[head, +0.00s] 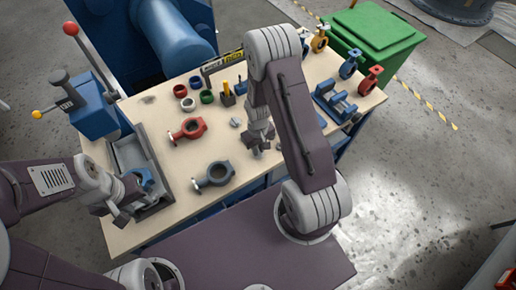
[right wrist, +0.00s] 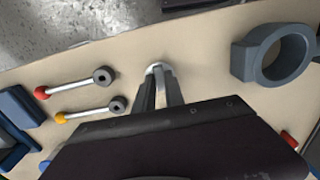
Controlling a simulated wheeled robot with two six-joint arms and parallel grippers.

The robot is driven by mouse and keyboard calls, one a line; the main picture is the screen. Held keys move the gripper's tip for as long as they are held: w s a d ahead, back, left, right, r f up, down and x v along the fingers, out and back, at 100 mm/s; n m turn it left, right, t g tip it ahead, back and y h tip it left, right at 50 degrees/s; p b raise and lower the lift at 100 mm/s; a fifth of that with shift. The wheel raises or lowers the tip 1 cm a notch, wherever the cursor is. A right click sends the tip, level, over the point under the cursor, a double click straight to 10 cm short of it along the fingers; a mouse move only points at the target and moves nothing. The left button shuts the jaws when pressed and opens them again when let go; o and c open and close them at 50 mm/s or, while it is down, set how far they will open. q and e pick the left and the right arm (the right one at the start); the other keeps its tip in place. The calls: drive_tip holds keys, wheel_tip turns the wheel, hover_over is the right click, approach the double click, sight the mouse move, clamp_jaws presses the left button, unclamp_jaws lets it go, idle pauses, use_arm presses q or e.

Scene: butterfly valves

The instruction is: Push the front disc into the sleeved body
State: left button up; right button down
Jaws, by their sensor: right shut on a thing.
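My right gripper (head: 260,148) is low over the middle of the bench. In the right wrist view its fingers (right wrist: 158,92) are close together on a small pale disc (right wrist: 158,67), at or just above the bench top. Another small silver disc (head: 235,122) lies farther back. A grey valve body (head: 214,175) lies flat to the left of my right gripper; it also shows in the right wrist view (right wrist: 272,54). A red body (head: 187,130) lies behind it. My left gripper (head: 128,197) is beside a blue ring-shaped body (head: 146,179) at the channel; its jaws are unclear. I cannot tell which body is sleeved.
Several coloured rings (head: 207,97) stand at the back. A lever press (head: 75,102) with a grey channel (head: 130,153) is at the left. A blue vise (head: 335,102) is at the right. Two levers with red (right wrist: 41,92) and yellow (right wrist: 60,118) knobs lie near my right gripper.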

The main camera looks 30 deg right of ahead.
idle(0.4)
wheel_tip(320, 180, up, 3)
drive_tip(key=p, duration=0.3)
drive_tip(key=shift+r, duration=0.1)
